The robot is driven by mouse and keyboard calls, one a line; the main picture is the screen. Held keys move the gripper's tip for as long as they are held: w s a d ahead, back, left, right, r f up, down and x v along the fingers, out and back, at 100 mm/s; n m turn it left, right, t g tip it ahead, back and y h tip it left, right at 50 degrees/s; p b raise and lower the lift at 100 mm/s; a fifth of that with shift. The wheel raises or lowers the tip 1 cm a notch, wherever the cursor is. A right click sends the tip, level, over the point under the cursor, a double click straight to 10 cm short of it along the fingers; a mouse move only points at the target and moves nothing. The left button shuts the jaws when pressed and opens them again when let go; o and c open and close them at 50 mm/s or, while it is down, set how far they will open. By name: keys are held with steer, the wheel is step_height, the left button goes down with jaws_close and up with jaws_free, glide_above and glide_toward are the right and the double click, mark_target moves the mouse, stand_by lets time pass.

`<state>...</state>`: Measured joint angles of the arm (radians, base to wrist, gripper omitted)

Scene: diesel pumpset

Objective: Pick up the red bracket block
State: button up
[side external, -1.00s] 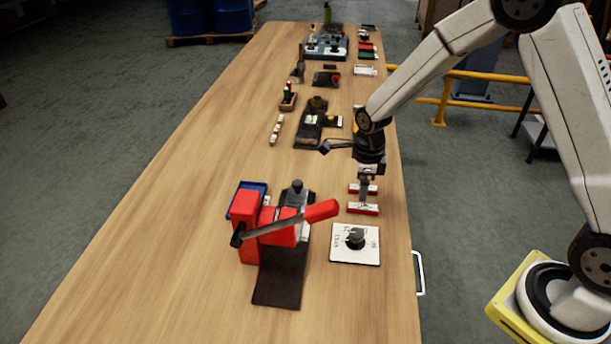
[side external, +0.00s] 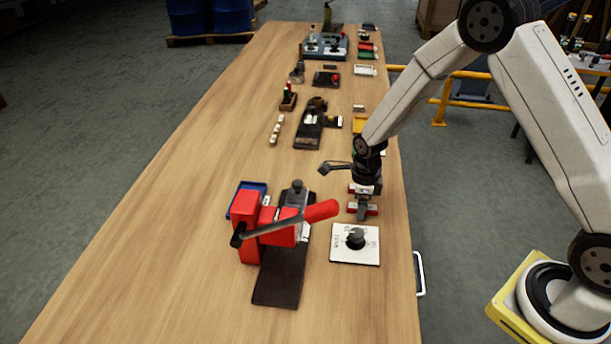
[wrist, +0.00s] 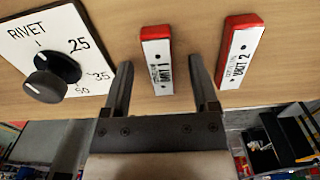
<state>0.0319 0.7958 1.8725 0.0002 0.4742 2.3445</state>
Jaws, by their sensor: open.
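Two red blocks with white label faces lie side by side on the bench. The one whose label ends in 1 (wrist: 157,60) is nearer the dial plate; it also shows in the side view (side external: 372,211). The one whose label ends in 2 (wrist: 240,52) lies to its right in the wrist view. My gripper (wrist: 160,63) is open and empty, pointing down. In the wrist view its fingers appear on either side of the block ending in 1, with gaps on both sides. In the side view my gripper (side external: 362,212) partly hides both blocks.
A white dial plate marked RIVET (side external: 355,256) with a black knob is close to the nearer block. A red lever press (side external: 282,228) stands left, its red handle reaching toward my gripper. The bench's right edge is close by. Bare wood lies farther left.

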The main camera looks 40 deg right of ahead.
steer(key=shift+f, duration=0.25)
stand_by(0.3)
jaws_close()
